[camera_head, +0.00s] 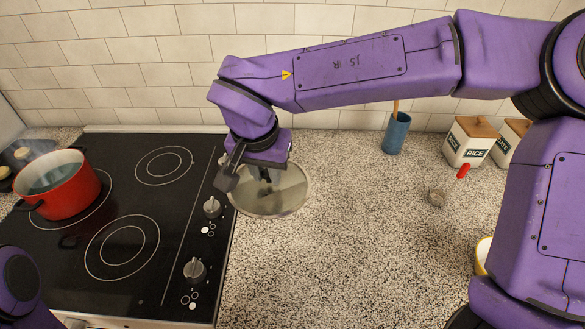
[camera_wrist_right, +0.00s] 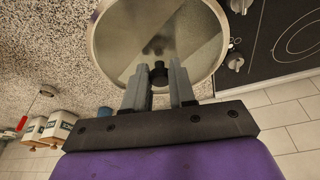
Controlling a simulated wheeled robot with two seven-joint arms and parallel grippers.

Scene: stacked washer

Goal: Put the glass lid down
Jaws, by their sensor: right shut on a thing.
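The round glass lid (camera_head: 285,197) with a metal rim is at the right edge of the cooktop, over or on the speckled counter. It also shows in the right wrist view (camera_wrist_right: 195,35). My right gripper (camera_head: 264,178) is above the lid, shut on its dark knob (camera_wrist_right: 159,75), with one finger on each side. I cannot tell whether the rim touches the counter. The lid's left part is partly hidden by the gripper in the head view. Part of my left arm shows at the lower left; its gripper is not visible.
A red pot (camera_head: 66,190) stands on the back left burner of the black cooktop (camera_head: 185,215). The counter (camera_head: 330,240) right of the lid is widely clear. A blue utensil holder (camera_head: 396,134), a rice canister (camera_head: 468,143) and a red-handled utensil (camera_head: 461,172) are farther right.

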